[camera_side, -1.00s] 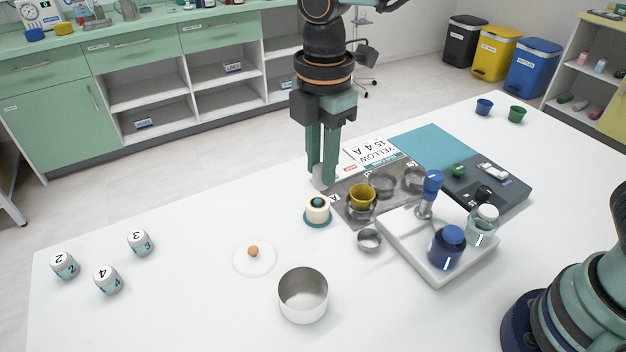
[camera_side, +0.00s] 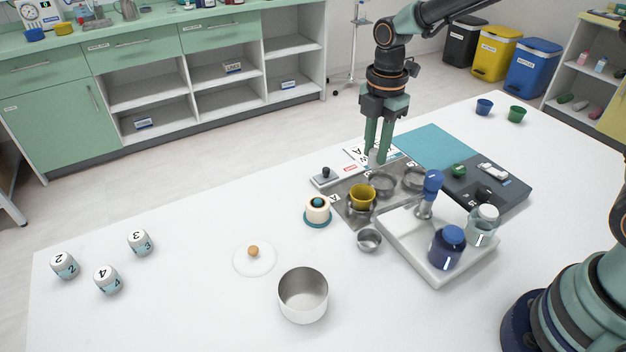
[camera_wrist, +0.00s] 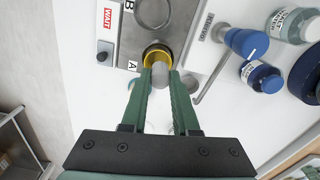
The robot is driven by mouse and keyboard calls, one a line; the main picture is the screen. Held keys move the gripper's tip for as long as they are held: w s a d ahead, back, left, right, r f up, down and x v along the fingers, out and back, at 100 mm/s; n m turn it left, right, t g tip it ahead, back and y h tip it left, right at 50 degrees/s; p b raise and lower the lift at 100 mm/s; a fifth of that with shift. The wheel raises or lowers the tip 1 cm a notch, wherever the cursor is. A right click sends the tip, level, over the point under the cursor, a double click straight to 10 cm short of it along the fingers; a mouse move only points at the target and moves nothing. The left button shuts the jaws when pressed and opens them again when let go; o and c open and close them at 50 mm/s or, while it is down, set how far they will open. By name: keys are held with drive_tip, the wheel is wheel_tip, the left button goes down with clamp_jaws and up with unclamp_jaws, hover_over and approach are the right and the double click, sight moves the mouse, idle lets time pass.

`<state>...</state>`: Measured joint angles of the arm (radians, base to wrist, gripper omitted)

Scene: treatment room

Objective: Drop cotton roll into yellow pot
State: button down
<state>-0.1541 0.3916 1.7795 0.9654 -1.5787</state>
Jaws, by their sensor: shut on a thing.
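The yellow pot (camera_side: 362,196) stands upright in the ring nearest the "A" mark on a grey metal plate (camera_side: 352,213). My gripper (camera_side: 377,158) is shut on a pale cotton roll (camera_side: 375,160), held upright between its fingertips, above the plate and slightly right of the pot in the side view. In the wrist view my gripper (camera_wrist: 161,74) holds the roll (camera_wrist: 161,76), which overlaps the near part of the yellow pot (camera_wrist: 153,53). The pot's inside is partly hidden there.
Two empty rings (camera_side: 383,184) sit beside the pot. A white tray (camera_side: 432,266) with a blue-capped jar (camera_side: 447,245) and a clear jar (camera_side: 482,225) lies right. A cream-and-teal container (camera_side: 317,210) stands left. A white pan (camera_side: 303,297) is in front.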

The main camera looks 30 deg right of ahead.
drive_tip(key=shift+f, duration=1.15)
drive_tip(key=c, duration=0.6)
unclamp_jaws()
wheel_tip(320, 180, up, 12)
drive_tip(key=shift+r, duration=0.1)
